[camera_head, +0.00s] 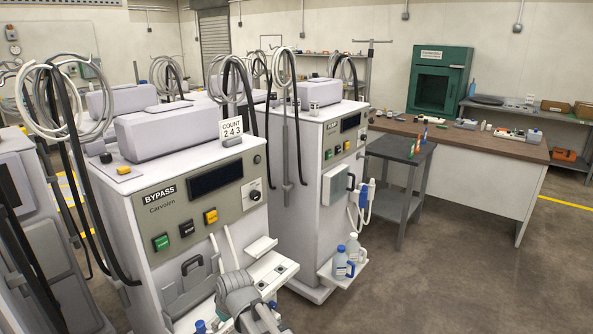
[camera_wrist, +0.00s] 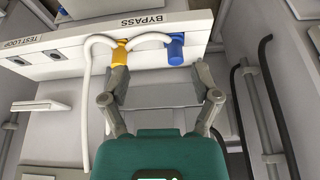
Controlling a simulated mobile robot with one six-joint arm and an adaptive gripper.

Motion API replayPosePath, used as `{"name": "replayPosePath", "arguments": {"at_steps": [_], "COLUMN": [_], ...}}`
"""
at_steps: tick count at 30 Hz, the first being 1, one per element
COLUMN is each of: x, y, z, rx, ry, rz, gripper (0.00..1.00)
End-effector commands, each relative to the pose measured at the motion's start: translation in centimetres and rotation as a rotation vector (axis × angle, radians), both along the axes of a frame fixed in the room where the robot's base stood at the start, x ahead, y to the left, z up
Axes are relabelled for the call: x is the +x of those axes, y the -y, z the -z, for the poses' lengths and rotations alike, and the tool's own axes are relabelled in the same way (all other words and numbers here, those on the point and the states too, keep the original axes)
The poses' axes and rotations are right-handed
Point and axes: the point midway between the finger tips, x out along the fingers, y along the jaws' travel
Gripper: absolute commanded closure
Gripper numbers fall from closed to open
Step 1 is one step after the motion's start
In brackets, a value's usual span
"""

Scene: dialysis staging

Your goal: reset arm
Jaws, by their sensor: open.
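My gripper (camera_wrist: 160,84) is open in the wrist view, its two grey fingers spread apart with nothing held between them. Beyond the fingertips is a white panel lettered BYPASS and TEST LOOP. A yellow connector (camera_wrist: 120,53) and a blue connector (camera_wrist: 176,49) sit on this panel, joined to white tubing (camera_wrist: 88,75). The left fingertip appears close to the yellow connector; I cannot tell whether they touch. In the head view, my grey arm shows low in front of the dialysis machine (camera_head: 150,215) marked BYPASS; the fingers cannot be made out there.
A second machine (camera_head: 308,200) stands to the right, with bottles (camera_head: 345,262) on its low shelf. Hanging black hoses (camera_wrist: 268,100) run at the wrist view's right. A grey cart (camera_head: 400,150) and wooden-topped desk (camera_head: 470,143) stand farther right. The floor at front right is clear.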

Motion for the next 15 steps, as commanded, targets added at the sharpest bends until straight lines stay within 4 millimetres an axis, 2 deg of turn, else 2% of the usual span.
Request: {"name": "replayPosePath", "arguments": {"at_steps": [8, 11, 15], "x": [0.7, 0.9, 1.0], "y": [5.0, 7.7, 12.5], "z": [1.6, 2.5, 3.9], "rx": [-0.025, -0.038, -0.06], "ry": [-0.036, -0.056, -0.096], "rz": [0.097, 0.152, 0.251], "gripper": [0.2, 0.2, 0.2]}}
